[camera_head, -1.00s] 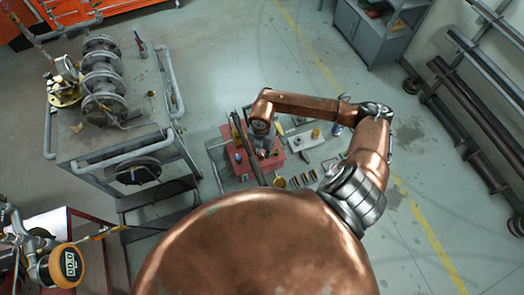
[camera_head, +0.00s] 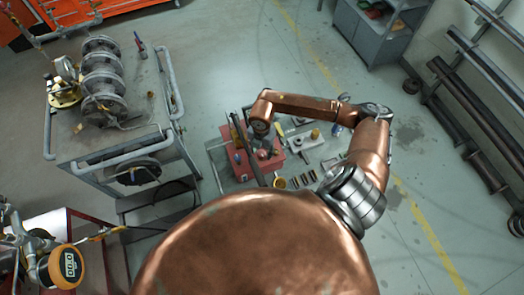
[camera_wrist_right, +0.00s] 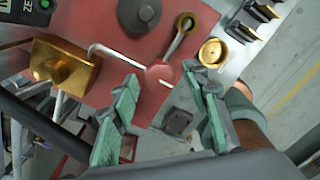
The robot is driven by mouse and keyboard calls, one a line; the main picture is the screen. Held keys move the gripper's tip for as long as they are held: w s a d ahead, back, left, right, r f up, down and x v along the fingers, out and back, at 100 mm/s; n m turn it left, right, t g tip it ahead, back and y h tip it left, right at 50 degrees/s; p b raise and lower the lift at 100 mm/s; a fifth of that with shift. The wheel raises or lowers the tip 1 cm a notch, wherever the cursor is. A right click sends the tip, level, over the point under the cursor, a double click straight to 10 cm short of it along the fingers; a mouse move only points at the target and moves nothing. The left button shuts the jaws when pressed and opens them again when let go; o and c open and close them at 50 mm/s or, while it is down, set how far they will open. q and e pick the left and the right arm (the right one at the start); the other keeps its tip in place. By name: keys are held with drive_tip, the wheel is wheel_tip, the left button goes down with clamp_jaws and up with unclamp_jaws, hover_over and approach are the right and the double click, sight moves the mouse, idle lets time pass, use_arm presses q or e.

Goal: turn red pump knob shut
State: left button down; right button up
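The red pump box (camera_head: 240,167) stands low near the middle of the head view, below my right arm. In the right wrist view its red top (camera_wrist_right: 75,18) fills much of the upper picture. The round red knob (camera_wrist_right: 160,74) with a pale mark lies on that top, just beyond my fingertips. My right gripper (camera_wrist_right: 167,86) is open, with its green-padded fingers on either side of the space below the knob. No contact with the knob is visible. In the head view my right gripper (camera_head: 265,143) is small and partly hidden by the wrist. My left gripper is out of view.
A brass block (camera_wrist_right: 65,66), a bent pale rod (camera_wrist_right: 112,52), a brass ring-ended piece (camera_wrist_right: 180,35) and a brass cup (camera_wrist_right: 212,52) lie around the knob. A cart with metal discs (camera_head: 102,75) stands left. Open floor (camera_head: 235,60) lies behind the pump.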

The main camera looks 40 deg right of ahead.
sight(262, 153)
drive_tip(key=shift+r, duration=0.15)
wheel_tip(262, 153, up, 12)
idle(0.6)
idle(0.4)
